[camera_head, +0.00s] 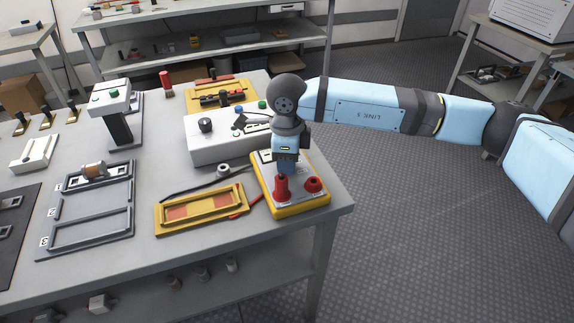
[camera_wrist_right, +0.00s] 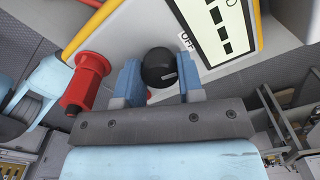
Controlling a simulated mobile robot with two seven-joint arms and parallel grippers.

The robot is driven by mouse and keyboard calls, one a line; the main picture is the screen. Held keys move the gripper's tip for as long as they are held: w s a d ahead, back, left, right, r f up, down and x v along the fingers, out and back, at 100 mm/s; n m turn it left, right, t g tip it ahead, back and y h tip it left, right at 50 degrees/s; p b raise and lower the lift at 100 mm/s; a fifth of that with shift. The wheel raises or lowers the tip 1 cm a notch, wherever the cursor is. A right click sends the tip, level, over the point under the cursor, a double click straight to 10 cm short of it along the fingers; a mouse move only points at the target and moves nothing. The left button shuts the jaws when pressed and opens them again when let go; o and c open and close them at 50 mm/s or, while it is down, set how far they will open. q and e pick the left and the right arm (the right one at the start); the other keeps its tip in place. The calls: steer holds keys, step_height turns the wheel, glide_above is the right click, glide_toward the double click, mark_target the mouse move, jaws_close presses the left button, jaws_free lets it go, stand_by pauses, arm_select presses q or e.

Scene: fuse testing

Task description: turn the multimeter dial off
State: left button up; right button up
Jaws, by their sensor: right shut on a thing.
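The yellow multimeter (camera_head: 302,208) with a pale face lies near the table's right corner in the head view. My right gripper (camera_head: 287,164) reaches down over it and hides the dial there. In the right wrist view the black round dial (camera_wrist_right: 158,68) sits between the two blue fingers of my right gripper (camera_wrist_right: 160,84), which is shut on it. An "OFF" label (camera_wrist_right: 186,41) shows on the face just beside the dial. A pale mark is on the dial's right side; which setting it points to I cannot tell. My left gripper is not in view.
A red plug (camera_head: 281,188) stands in the multimeter, and a red socket (camera_head: 314,185) is beside it. A yellow tray (camera_head: 160,219) lies to the left, with a grey box (camera_head: 205,153) behind. Bare tabletop lies in front of the yellow tray.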

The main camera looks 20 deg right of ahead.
arm_select(q)
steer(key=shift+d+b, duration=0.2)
steer(key=shift+b, duration=0.4)
arm_select(e)
steer(key=shift+n, duration=1)
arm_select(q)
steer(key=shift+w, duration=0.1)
arm_select(e)
steer(key=o, duration=0.9)
steer(key=shift+r, duration=0.1)
arm_select(q)
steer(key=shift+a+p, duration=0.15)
steer(key=shift+p, duration=0.45)
arm_select(e)
step_height(320, 180, up, 14)
steer(key=shift+f, duration=0.15)
